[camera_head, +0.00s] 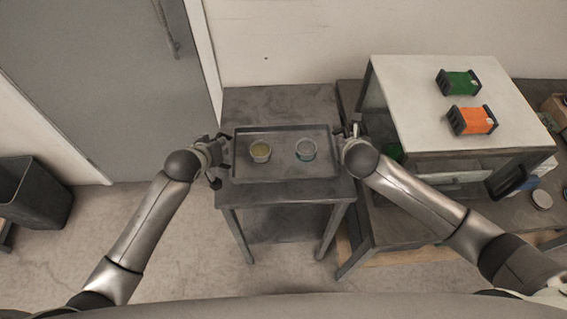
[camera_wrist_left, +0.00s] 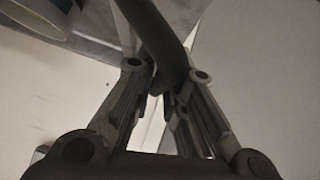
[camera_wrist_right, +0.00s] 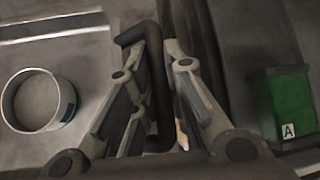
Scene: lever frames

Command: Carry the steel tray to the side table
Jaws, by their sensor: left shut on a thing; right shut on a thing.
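The steel tray (camera_head: 283,138) is level over the small grey side table (camera_head: 280,104). I cannot tell whether it rests on the top or hangs just above it. A cup with yellowish contents (camera_head: 260,152) stands upright on its left half, and a cup with a teal band (camera_head: 307,151) on its right half. My left gripper (camera_head: 226,151) is shut on the tray's left handle, a dark bar in the left wrist view (camera_wrist_left: 162,35). My right gripper (camera_head: 343,145) is shut on the right handle, a black bracket in the right wrist view (camera_wrist_right: 156,125).
Right of the side table is a dark workbench (camera_head: 405,218) with a white-topped cabinet (camera_head: 415,95), which carries a green box (camera_head: 459,84) and an orange box (camera_head: 472,120). A dark bin (camera_head: 35,195) stands far left near a grey door (camera_head: 95,80). Floor at front left is clear.

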